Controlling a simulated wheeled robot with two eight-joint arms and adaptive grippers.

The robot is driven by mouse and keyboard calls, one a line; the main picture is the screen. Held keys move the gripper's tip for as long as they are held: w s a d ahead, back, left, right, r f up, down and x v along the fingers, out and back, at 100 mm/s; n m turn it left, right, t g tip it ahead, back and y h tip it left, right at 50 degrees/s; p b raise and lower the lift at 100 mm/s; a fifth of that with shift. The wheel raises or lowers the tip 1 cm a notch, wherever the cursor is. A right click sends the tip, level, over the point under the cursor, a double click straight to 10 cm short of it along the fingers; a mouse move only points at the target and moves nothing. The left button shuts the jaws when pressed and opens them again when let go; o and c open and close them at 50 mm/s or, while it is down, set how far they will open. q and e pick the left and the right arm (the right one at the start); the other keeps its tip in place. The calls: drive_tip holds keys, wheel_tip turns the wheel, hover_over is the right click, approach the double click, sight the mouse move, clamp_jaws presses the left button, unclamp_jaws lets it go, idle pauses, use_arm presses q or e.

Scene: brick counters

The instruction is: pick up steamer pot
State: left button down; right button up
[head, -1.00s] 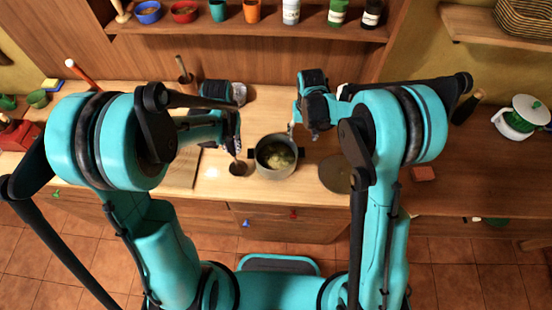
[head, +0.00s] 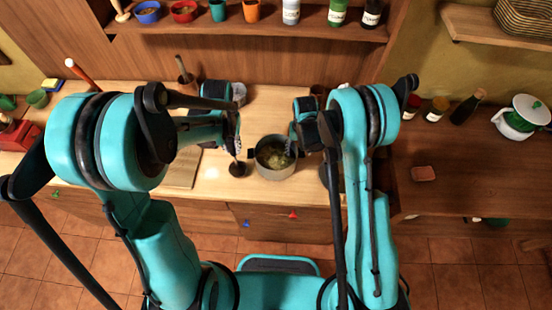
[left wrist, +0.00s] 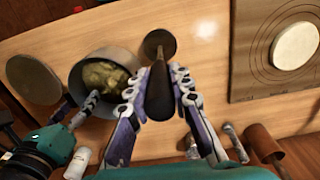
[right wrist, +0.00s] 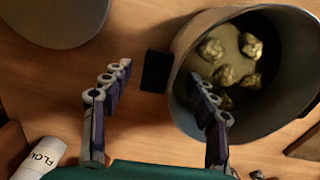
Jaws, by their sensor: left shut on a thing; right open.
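The steamer pot (head: 275,174), grey with lumpy pale food inside, stands on the wooden counter. It also shows in the left wrist view (left wrist: 106,53) and right wrist view (right wrist: 262,126). My right gripper (right wrist: 160,80) is open at the pot's rim. The pot's black side handle (right wrist: 157,71) shows between its fingers; one finger overlaps the pot's wall, and I cannot tell whether it touches. My left gripper (left wrist: 158,86) is shut on the dark handle of a utensil (left wrist: 160,42) with a round brown end, beside the pot. In the head view it is left of the pot (head: 238,152).
A round grey lid (left wrist: 33,83) lies beside the pot, partly hidden by my right arm in the head view. A cutting board (head: 183,172) lies to the left. Bottles (head: 467,108) and a white-green pot (head: 521,118) stand on the right counter. A shelf (head: 270,32) runs behind.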

drive_tip(key=shift+r, duration=0.1)
clamp_jaws()
